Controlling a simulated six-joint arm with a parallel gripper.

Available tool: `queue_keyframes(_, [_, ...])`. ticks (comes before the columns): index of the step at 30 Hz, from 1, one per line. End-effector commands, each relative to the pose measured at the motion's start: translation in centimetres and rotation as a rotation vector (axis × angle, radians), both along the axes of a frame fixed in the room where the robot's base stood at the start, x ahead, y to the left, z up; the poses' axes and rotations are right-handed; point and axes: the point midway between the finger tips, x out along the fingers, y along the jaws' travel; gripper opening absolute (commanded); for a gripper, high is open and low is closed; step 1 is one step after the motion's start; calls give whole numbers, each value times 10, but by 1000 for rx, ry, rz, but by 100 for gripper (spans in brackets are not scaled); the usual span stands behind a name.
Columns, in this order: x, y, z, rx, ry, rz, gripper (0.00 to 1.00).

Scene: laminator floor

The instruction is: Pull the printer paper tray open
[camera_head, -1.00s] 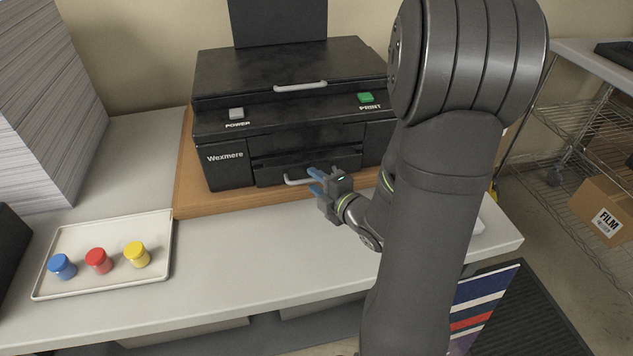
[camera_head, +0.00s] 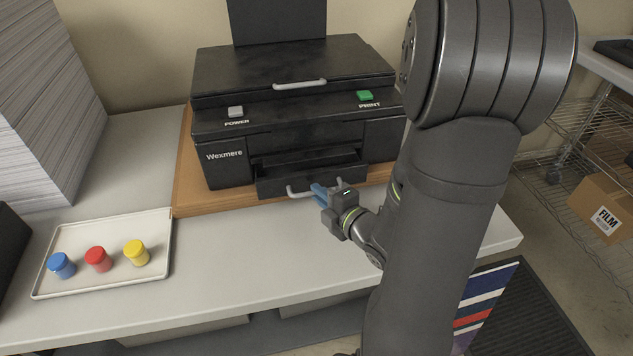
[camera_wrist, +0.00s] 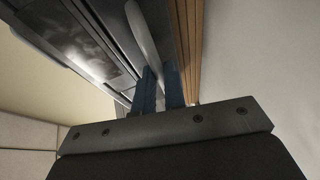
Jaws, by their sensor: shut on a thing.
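The black printer (camera_head: 228,165) stands on a wooden board on the counter. Its paper tray (camera_head: 275,186) sticks out partway from the lower front, with a dark gap above its front panel. The tray has a light grey bar handle (camera_head: 299,193), which also shows in the wrist view (camera_wrist: 143,38). My gripper (camera_head: 319,190) is at the right part of this handle, with its blue fingers shut on the bar. In the wrist view the blue fingers (camera_wrist: 160,88) stand on either side of the handle's end. The exact contact is partly hidden.
A white tray (camera_head: 160,225) with blue, red and yellow jars lies at the left. A tall paper stack (camera_head: 45,110) stands behind it. The counter (camera_head: 250,255) in front of the printer is clear. A wire shelf with a cardboard box (camera_head: 598,207) is at the right.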

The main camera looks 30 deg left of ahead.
Motion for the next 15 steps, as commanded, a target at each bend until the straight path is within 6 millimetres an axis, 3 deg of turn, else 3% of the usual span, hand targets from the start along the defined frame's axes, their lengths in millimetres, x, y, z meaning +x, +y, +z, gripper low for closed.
queue_keyframes(6, [-25,-26,0,0,0,-5,0])
queue_keyframes(15, [-29,-29,0,0,1,-2,0])
